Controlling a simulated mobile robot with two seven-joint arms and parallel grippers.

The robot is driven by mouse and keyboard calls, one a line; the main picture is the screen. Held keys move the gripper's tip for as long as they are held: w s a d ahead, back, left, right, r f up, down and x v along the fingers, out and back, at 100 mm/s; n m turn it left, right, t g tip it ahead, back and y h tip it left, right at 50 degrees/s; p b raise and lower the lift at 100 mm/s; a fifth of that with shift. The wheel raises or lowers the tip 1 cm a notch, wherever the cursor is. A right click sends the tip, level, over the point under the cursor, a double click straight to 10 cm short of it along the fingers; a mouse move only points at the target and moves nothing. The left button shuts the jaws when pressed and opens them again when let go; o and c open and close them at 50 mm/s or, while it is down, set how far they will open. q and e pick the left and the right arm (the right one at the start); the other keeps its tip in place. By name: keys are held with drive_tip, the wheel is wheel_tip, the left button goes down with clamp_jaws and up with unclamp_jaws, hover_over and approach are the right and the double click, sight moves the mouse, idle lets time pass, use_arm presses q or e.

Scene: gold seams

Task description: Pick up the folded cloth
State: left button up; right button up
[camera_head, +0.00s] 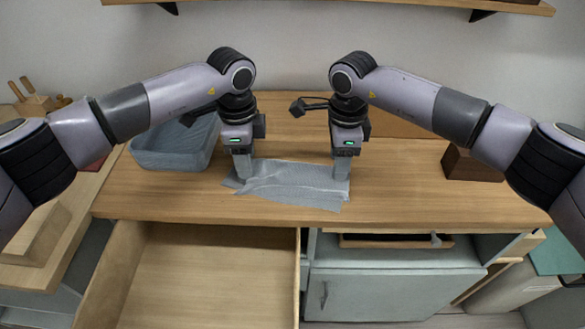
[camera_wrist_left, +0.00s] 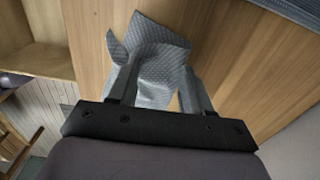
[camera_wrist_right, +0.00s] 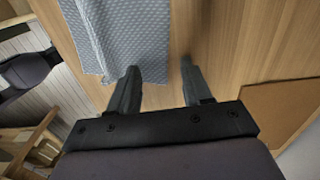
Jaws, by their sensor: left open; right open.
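The folded cloth (camera_head: 295,183) is grey and patterned, and lies somewhat rumpled on the wooden counter. My left gripper (camera_head: 243,173) points down at its left end. In the left wrist view the cloth (camera_wrist_left: 158,52) shows between the open, empty fingers (camera_wrist_left: 157,72), with a raised corner beside one finger. My right gripper (camera_head: 342,178) points down at the cloth's right end. In the right wrist view its fingers (camera_wrist_right: 158,68) are apart and empty; the left finger is at the cloth's (camera_wrist_right: 128,38) edge. I cannot tell whether the fingers touch the cloth.
A grey-blue bin (camera_head: 172,163) stands to the left on the counter (camera_head: 420,200). A dark wooden block (camera_head: 470,164) stands at the right. An open, empty drawer (camera_head: 205,280) juts out in front. A shelf (camera_head: 330,4) hangs above.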

drive_tip(key=shift+f, duration=0.1)
use_arm(q)
drive_tip(key=shift+f+b, duration=0.4)
drive_tip(key=shift+b, duration=0.05)
use_arm(e)
drive_tip(key=shift+f, duration=0.3)
use_arm(q)
drive_tip(key=shift+f, duration=0.15)
use_arm(e)
drive_tip(key=shift+f, duration=0.2)
drive_tip(key=shift+r, duration=0.1)
use_arm(q)
drive_tip(key=shift+f, duration=0.3)
clamp_jaws()
use_arm(e)
clamp_jaws()
